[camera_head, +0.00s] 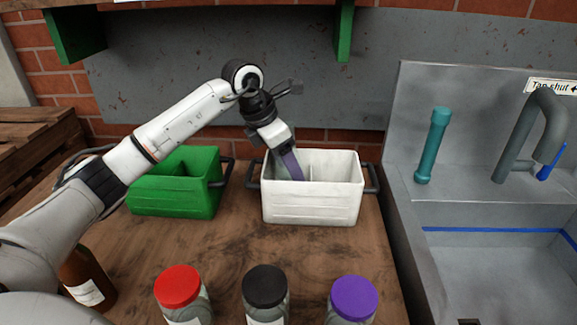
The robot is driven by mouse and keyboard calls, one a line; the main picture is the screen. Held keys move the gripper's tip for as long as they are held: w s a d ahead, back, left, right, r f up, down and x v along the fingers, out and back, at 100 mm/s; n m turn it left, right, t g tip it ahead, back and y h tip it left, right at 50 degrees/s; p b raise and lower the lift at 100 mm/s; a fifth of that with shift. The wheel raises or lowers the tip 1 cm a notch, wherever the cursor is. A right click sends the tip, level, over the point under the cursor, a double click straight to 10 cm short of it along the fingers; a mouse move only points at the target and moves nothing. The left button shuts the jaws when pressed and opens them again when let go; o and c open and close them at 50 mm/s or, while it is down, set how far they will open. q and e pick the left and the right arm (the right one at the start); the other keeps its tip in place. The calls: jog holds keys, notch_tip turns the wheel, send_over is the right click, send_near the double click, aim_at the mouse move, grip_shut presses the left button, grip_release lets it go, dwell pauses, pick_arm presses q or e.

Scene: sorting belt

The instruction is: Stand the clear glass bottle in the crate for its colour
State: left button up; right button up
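The white crate (312,207) stands on the wooden table at the back, with a divider inside. The green crate (170,200) stands to its left. My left arm reaches over from the left, and my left gripper (290,166) points down into the left part of the white crate. Its tips are inside the crate, partly hidden by the front wall, and I cannot tell if they are open or shut. I cannot make out the clear glass bottle; any bottle at the tips is hidden or too small to tell. My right gripper is not in view.
Jars with red (179,285), black (265,282) and purple (354,296) lids stand along the front. A brown bottle (88,280) is at the lower left, partly behind my arm. A metal sink (480,215) with a tap is on the right. The table's middle is clear.

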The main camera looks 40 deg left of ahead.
pick_arm(q)
jog(key=v, duration=1.2)
jog(key=shift+w+d+r, duration=0.1)
